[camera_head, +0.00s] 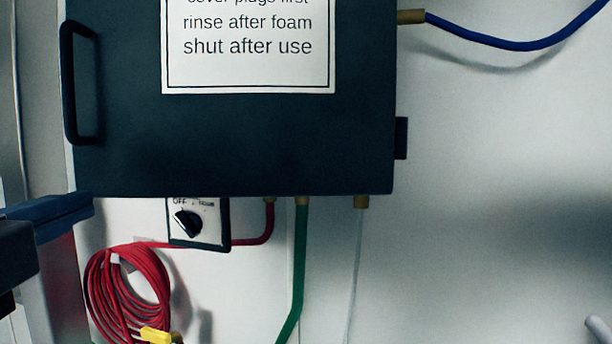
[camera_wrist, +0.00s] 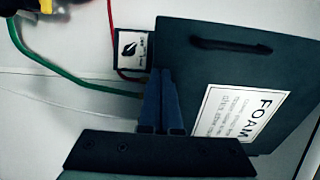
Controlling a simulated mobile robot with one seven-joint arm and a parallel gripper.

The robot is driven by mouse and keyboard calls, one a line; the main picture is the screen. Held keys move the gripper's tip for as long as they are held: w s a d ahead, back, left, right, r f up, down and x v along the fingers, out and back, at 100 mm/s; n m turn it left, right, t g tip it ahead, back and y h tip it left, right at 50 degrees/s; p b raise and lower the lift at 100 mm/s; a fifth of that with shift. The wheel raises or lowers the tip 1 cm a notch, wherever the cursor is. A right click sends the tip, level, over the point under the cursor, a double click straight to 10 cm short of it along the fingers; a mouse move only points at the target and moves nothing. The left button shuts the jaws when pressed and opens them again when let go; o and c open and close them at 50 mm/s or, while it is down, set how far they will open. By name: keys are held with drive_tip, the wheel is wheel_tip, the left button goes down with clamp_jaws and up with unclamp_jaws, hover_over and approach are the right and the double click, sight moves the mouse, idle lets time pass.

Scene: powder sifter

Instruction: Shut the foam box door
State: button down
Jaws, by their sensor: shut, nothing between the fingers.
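The foam box door (camera_head: 240,150) is a dark panel with a white notice (camera_head: 248,50) and a black handle (camera_head: 80,83) at its left. It faces the camera and looks flat over the box; I cannot tell if a small gap is left. My gripper (camera_head: 90,206) is at the left, just below the door's lower left corner, its blue fingers together and empty. In the wrist view, my gripper (camera_wrist: 160,75) overlaps the edge of the door (camera_wrist: 190,75), with the handle (camera_wrist: 230,46) beyond. Contact cannot be told.
Below the box are a dial switch (camera_head: 197,222), a coiled red hose (camera_head: 128,290) with a yellow fitting, a green hose (camera_head: 298,270) and a clear hose (camera_head: 355,265). A blue hose (camera_head: 500,43) leaves at the upper right. The wall (camera_head: 480,200) right of the box is mostly clear.

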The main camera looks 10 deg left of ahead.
sight(127, 188)
drive_tip(key=p+x, duration=0.2)
drive_tip(key=x, duration=0.5)
drive_tip(key=shift+w, duration=0.15)
